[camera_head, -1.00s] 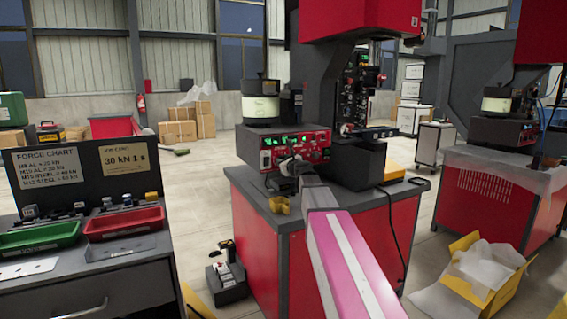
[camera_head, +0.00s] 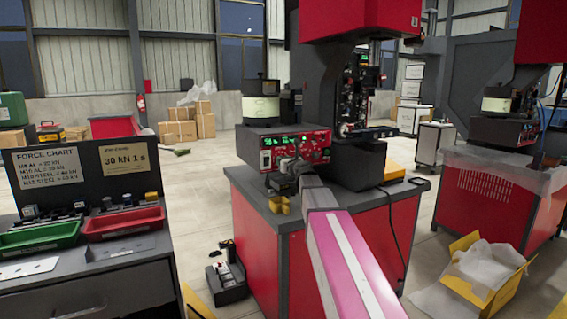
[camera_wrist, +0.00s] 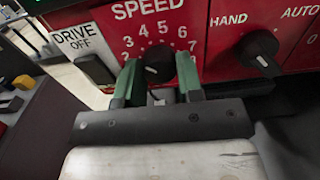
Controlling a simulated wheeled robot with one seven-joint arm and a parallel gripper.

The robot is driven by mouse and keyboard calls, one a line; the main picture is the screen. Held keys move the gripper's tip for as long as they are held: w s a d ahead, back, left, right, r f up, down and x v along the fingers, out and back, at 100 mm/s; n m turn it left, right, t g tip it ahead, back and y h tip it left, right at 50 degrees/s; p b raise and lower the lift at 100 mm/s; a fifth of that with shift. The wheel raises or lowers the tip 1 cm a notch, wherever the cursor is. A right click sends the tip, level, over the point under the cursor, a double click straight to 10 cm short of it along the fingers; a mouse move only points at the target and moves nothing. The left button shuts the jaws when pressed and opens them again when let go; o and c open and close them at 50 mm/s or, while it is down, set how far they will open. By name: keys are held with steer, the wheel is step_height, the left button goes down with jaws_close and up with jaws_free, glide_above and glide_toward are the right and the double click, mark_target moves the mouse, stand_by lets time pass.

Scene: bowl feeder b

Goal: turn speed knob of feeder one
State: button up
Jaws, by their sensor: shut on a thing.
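The speed knob (camera_wrist: 159,64) is a black round knob on a red panel, ringed by white numbers under the word SPEED. In the wrist view my gripper (camera_wrist: 160,78) has its two green fingers on either side of the knob, shut on it. Feeder one's red control box (camera_head: 290,150) stands on the bench with a lit green display in the head view. My gripper (camera_head: 285,168) is at the front of this box and hides part of its panel, including the knob in that view.
In the wrist view a HAND/AUTO selector (camera_wrist: 257,46) is to the right of the knob, and a DRIVE OFF label (camera_wrist: 80,40) with a dark switch is to the left. A yellow object (camera_head: 279,204) lies on the bench top below my gripper. A black cable hangs down the red cabinet (camera_head: 262,235).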

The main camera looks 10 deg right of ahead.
steer(key=o, duration=0.9)
steer(key=shift+o, duration=0.2)
steer(key=shift+s, duration=0.15)
steer(key=v, duration=1)
steer(key=shift+s+d, duration=0.15)
steer(key=shift+s, duration=0.15)
